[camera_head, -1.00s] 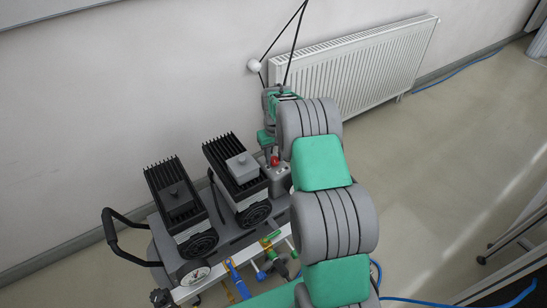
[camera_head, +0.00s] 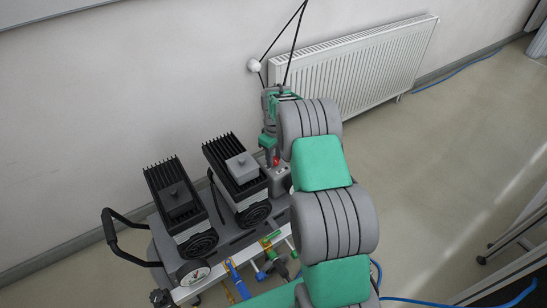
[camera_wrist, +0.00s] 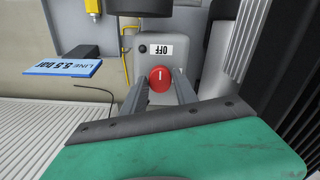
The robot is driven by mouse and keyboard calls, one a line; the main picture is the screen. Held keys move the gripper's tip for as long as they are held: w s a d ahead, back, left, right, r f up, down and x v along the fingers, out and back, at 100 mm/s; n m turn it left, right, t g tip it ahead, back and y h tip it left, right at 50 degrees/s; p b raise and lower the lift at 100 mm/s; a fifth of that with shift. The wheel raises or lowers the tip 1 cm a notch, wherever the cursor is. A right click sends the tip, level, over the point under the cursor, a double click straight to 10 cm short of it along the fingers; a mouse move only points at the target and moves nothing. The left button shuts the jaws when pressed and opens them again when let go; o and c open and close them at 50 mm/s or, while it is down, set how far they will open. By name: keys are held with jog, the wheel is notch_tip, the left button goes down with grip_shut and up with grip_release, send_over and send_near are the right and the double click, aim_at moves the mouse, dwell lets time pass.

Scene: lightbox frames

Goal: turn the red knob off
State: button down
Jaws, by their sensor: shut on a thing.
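The red knob (camera_wrist: 160,78) is round, with a short white line that runs nearly upright in the wrist view. It sits on a grey switch box (camera_wrist: 131,52) with a white OFF label (camera_wrist: 157,50), which appears upside down. My gripper (camera_wrist: 161,80) has one finger on each side of the knob and is shut on it. In the head view the red knob (camera_head: 276,161) is small, just below my gripper (camera_head: 270,154), and my arm hides part of the box.
The switch box belongs to a compressor with two finned black motors (camera_head: 175,193) and a black handle (camera_head: 117,225). A white radiator (camera_head: 350,62) stands on the wall behind. A blue label plate (camera_wrist: 62,68) lies left of the knob in the wrist view. Open floor is at the right.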

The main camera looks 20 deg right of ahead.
jog(key=c, duration=0.9)
grip_release()
jog(key=shift+c, duration=0.2)
notch_tip(320, 180, up, 8)
jog(key=shift+f+p, duration=0.1)
jog(key=shift+p, duration=0.3)
